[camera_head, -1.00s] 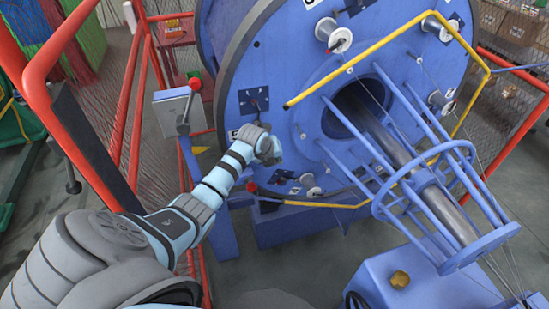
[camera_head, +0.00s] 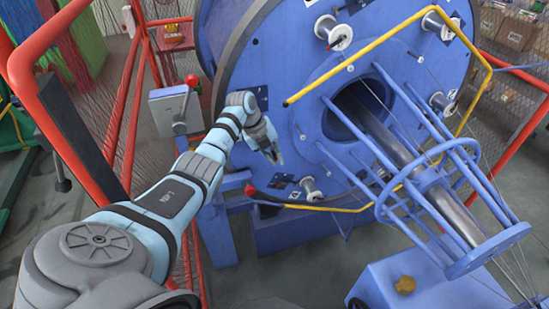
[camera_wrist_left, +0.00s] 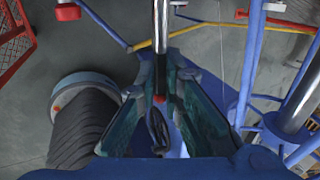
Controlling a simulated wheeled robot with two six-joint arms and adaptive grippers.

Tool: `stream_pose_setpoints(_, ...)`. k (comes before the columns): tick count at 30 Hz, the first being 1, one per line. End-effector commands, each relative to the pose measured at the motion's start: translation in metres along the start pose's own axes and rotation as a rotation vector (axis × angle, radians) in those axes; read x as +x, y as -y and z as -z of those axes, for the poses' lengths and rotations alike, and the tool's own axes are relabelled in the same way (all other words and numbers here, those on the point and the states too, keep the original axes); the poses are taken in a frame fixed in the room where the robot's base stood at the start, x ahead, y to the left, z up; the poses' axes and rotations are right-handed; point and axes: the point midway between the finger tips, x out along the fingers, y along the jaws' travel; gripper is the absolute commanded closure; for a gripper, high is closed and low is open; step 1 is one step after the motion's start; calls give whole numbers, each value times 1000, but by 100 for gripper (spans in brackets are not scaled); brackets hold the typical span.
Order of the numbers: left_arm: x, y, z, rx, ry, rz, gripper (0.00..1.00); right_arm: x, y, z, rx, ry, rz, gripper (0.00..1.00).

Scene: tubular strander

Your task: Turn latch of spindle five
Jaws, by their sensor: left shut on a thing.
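The big blue strander disc (camera_head: 285,60) carries several white spools on spindles. My left gripper (camera_head: 274,156) is in front of the disc's lower left face, pointing down and to the right. The lower spool (camera_head: 311,189) sits just below and right of its fingertips. In the left wrist view, the gripper (camera_wrist_left: 166,72) has its fingers drawn together around a slim part whose exact shape is hard to make out; a metal rod (camera_wrist_left: 160,22) shows beyond the tips. Which latch belongs to spindle five cannot be told, as no number is readable. My right gripper is out of view.
A yellow bar (camera_head: 385,40) crosses before the disc, and a blue cage (camera_head: 425,170) surrounds the central shaft. A red fence (camera_head: 75,140) stands at the left, beside a grey control box (camera_head: 172,108). A blue machine base (camera_head: 395,280) is at the lower right.

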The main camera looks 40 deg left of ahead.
Motion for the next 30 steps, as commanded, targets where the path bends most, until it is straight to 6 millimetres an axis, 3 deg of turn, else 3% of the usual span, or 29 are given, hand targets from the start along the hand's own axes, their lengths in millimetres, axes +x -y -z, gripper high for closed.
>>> stream_pose_setpoints(7, -1, 0, -1, 0, 4, 1, 100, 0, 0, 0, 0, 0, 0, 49)
stream_pose_setpoints(8, -1, 0, -1, 0, 4, 1, 87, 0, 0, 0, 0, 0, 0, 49)
stream_pose_setpoints(11, -1, 0, -1, 0, 3, 1, 71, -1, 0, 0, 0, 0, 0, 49)
stream_pose_setpoints(21, -4, 0, -1, 1, 3, 1, 71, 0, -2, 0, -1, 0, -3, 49)
stream_pose_setpoints(26, -32, 0, -2, 3, 7, 1, 71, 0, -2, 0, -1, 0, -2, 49)
stream_pose_setpoints(30, -72, 0, -2, 2, 7, 1, 71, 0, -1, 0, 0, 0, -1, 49)
